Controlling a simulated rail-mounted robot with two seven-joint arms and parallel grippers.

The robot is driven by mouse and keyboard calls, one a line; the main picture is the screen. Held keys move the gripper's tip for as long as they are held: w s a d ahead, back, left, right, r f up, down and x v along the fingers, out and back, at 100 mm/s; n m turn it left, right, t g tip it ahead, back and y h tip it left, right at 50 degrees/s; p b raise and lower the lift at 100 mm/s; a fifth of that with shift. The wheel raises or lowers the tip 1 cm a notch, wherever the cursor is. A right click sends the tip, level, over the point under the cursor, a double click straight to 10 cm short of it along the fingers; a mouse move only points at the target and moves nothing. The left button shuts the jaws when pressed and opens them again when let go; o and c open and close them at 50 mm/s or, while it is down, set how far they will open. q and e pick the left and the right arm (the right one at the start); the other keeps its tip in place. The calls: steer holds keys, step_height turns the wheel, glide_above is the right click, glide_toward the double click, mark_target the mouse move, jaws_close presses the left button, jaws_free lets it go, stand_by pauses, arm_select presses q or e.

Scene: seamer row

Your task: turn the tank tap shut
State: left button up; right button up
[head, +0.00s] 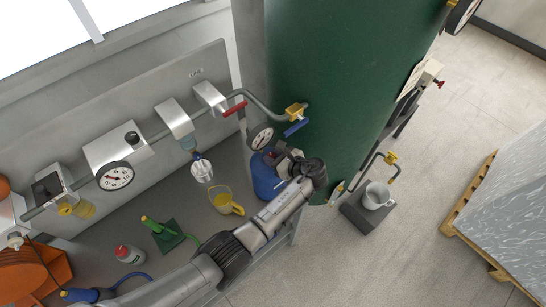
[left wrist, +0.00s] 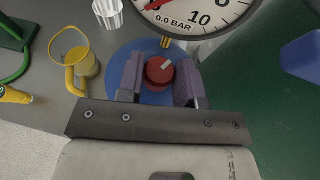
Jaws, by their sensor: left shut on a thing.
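The green tank (head: 330,80) fills the upper middle of the head view. A brass valve (head: 294,111) with a blue lever (head: 296,129) sits on its side, joined to a grey pipe; the blue lever also shows at the right of the left wrist view (left wrist: 302,56). Another brass tap (head: 391,157) is low on the tank, above a grey mug (head: 376,196). My left gripper (head: 277,160) is shut on a red knob (left wrist: 160,71) with a pale mark, above a blue round body (left wrist: 150,97). It is apart from the blue lever. My right gripper is out of view.
A round gauge (head: 262,138) is close by my left gripper, reading near 0.0 bar. A red lever (head: 234,108) is on the pipe. A yellow jug (head: 222,200) and a blue container (head: 264,184) stand on the bench. A loaded pallet (head: 470,203) is at the right.

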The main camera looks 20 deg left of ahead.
arm_select(q)
steer(key=n+g+b, duration=0.2)
steer(key=g, duration=0.1)
steer(key=n+g+b, duration=0.1)
steer(key=n+b, duration=0.1)
steer(key=shift+w+f+g+y, duration=0.2)
steer(key=shift+w+g+y, duration=0.05)
steer(key=shift+g+y, duration=0.05)
steer(key=shift+n+g+b, duration=0.9)
steer(key=shift+g+b, duration=0.1)
steer(key=shift+b, duration=0.05)
steer(key=shift+r, duration=0.1)
steer(key=shift+g, duration=0.3)
steer(key=o, duration=0.6)
steer(key=shift+o, duration=0.2)
steer(key=shift+r, duration=0.1)
